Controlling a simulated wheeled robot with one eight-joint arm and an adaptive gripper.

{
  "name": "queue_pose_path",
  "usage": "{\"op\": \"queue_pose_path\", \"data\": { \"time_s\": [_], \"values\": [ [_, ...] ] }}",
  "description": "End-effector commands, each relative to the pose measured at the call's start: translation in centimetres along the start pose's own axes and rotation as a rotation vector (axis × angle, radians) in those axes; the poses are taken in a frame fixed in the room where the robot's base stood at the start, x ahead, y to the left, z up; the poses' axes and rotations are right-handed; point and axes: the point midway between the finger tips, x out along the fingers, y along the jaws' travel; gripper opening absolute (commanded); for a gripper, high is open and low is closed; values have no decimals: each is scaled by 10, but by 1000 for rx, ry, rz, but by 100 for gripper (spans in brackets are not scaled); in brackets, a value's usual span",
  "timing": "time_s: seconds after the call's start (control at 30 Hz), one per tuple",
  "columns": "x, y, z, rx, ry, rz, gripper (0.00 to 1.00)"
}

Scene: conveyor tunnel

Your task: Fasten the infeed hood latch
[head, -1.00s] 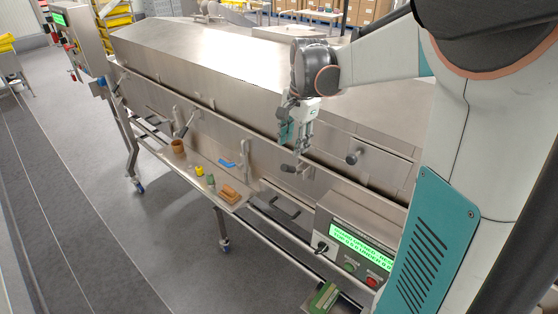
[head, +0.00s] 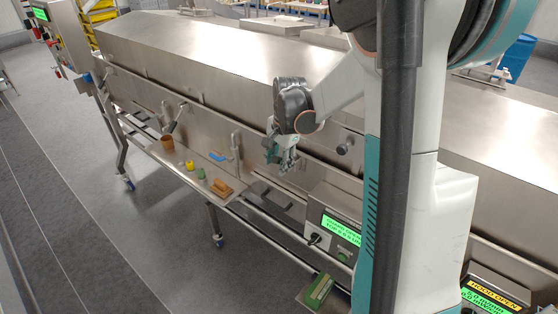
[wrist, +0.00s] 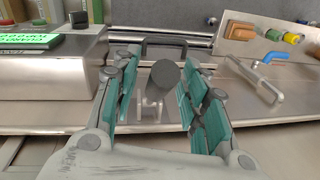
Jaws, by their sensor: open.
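The latch (wrist: 157,85) shows in the wrist view as a dark grey rounded grip on a metal bracket. It lies between the fingers of my gripper (wrist: 160,75), with a finger on each side. The fingers are open, and I see no clear contact with the grip. In the head view my gripper (head: 280,165) is low against the side of the long steel tunnel hood (head: 240,60). There it hides most of the latch, so I cannot tell how far the lever is turned. A yellow display (head: 490,296) at the lower right reads HOOD OPEN.
A control box with a green display (head: 342,231) stands right of my gripper. A ledge (head: 207,170) to the left carries a brown block (head: 222,188) and several small items. A blue-handled valve (wrist: 275,57) is nearby. A round knob (head: 344,147) sticks out of the side panel.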

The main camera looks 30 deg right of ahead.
Motion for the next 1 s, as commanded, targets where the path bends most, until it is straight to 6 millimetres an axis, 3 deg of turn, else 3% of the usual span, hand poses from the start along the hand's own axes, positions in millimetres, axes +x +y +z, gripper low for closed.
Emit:
{"op": "queue_pose_path", "data": {
  "time_s": [0.07, 0.23, 0.67, 1.0],
  "values": [
    [0, 0, 0, 0, 0, 0, 36],
    [0, 0, 0, 0, 0, 0, 0],
    [5, 1, 4, -10, 50, -7, 0],
    [30, 6, 19, -50, 285, -39, 0]
  ]
}}
